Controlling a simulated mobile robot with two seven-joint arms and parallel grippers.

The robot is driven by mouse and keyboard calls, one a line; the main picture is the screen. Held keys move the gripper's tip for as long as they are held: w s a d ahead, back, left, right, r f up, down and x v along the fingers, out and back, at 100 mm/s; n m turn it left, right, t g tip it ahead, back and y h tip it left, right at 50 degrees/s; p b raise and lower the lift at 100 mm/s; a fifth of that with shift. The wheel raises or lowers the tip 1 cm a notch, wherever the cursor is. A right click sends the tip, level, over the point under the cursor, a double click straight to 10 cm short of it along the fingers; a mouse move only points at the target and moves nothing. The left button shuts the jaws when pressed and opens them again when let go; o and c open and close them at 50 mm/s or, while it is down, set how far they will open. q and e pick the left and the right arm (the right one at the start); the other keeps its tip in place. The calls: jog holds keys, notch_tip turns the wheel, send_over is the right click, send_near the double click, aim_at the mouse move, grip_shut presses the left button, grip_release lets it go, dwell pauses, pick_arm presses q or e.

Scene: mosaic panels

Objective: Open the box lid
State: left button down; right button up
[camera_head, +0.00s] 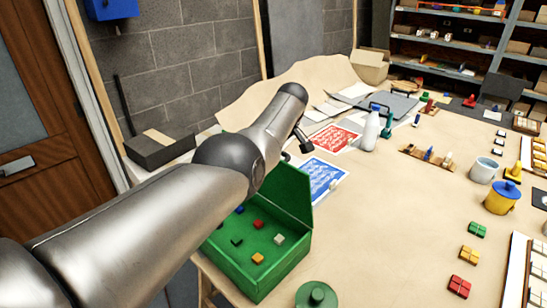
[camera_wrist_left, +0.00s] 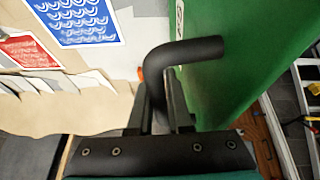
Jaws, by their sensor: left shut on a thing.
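The green box (camera_head: 290,272) stands at the table's near left edge. Its lid (camera_head: 292,192) is raised at the back and stands up steeply, so the inside is visible. Several small bricks, red, yellow, white, green and blue, lie on its floor. In the left wrist view the lid (camera_wrist_left: 222,85) is a green panel beside a black bent handle (camera_wrist_left: 195,50). My left gripper (camera_wrist_left: 161,88) is shut on this handle. In the head view my left arm covers the box's left part, and the fingers are hard to make out. My right gripper is not in view.
Blue (camera_head: 318,178) and red (camera_head: 335,137) printed sheets lie behind the box. A white bottle (camera_head: 370,130) stands behind it to the right. A green knobbed round piece (camera_head: 317,296) is close to the box's right. The table's middle is mostly clear.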

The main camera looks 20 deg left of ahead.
pick_arm(q)
jog(key=shift+w+f, duration=0.1)
jog(key=shift+d, duration=0.1)
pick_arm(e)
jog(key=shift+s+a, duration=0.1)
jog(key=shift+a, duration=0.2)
pick_arm(q)
jog(key=c, duration=1.1)
grip_release()
jog(key=shift+d+r+p, duration=0.2)
jog(key=shift+r+p, duration=0.4)
jog(key=shift+r, duration=0.2)
jog(key=p+v, duration=0.1)
jog(key=v, duration=0.2)
jog(key=shift+s+d+r, duration=0.15)
jog(key=shift+s+r, duration=0.05)
jog(key=shift+r, duration=0.15)
jog(key=v, duration=0.9)
jog(key=shift+s+d+r+b, duration=0.1)
jog(key=shift+s+r+b, duration=0.05)
jog(key=shift+r+b, duration=0.25)
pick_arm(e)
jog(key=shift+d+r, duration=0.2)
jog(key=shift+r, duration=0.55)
